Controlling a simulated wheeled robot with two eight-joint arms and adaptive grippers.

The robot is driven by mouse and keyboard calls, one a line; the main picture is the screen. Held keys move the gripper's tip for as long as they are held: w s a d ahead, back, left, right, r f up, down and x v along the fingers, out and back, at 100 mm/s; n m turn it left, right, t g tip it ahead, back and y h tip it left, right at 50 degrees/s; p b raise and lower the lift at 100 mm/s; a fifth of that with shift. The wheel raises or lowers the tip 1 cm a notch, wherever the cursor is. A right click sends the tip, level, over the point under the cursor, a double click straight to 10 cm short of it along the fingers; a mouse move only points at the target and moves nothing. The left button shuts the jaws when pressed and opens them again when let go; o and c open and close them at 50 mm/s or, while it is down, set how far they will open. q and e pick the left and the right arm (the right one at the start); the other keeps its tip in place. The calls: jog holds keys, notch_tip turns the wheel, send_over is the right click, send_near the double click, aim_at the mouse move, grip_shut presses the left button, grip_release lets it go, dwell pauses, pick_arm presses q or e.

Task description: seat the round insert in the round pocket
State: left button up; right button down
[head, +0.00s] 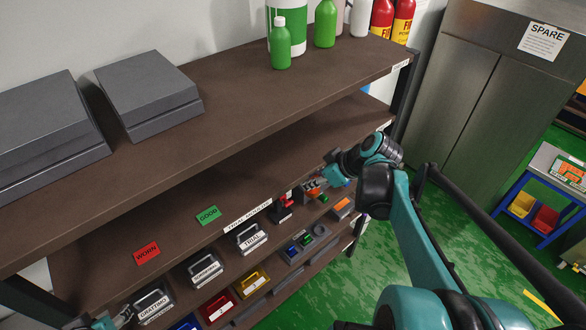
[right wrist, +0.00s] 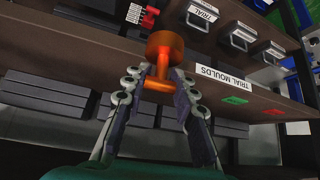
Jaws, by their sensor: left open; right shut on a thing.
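The round insert (right wrist: 165,46) is an orange disc with a stem and a crossbar grip. My right gripper (right wrist: 160,85) is shut on its grip in the right wrist view. In the head view my right gripper (head: 318,186) holds it, small and partly hidden, above the lower shelf. A grey tray (head: 291,258) on that shelf holds small blue and green pieces and has a round recess (head: 320,230) at its right end, which looks like the round pocket. The insert is apart from it. My left gripper (head: 106,322) is open at the lower left edge, partly cut off.
Lidded grey boxes labelled TRIAL (head: 252,239) and GRAFTING (head: 152,304) stand along the shelf, with red (head: 218,308) and yellow (head: 252,282) bins in front. A red clamp-like thing (head: 283,203) stands near my right gripper. The upper shelf (head: 235,92) overhangs behind.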

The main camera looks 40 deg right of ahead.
jog(key=w+d+f+b, duration=0.1)
jog(key=d+f+b, duration=0.8)
jog(key=f, duration=0.9)
jog(key=w+d+f+b, duration=0.2)
jog(key=d+f+b, duration=0.5)
jog(key=f+b, duration=0.75)
jog(key=w+d+f+b, duration=0.1)
jog(key=d+f+b, duration=0.7)
jog(key=f, duration=1.2)
jog(key=shift+m, duration=0.4)
jog(key=w+a+f+b, duration=0.1)
jog(key=w+f, duration=0.1)
jog(key=w, duration=0.1)
jog(key=w+f+b, duration=0.1)
jog(key=w+f, duration=0.1)
jog(key=w, duration=0.2)
jog(key=w+a+f+b, duration=0.1)
jog(key=w+f, duration=0.2)
jog(key=w, duration=0.1)
jog(key=shift+w+a+b, duration=0.1)
jog(key=shift+a+b, duration=0.25)
jog(key=shift+b, duration=0.05)
notch_tip(320, 180, down, 4)
jog(key=shift+b, duration=1.1)
jog(key=shift+r, duration=0.1)
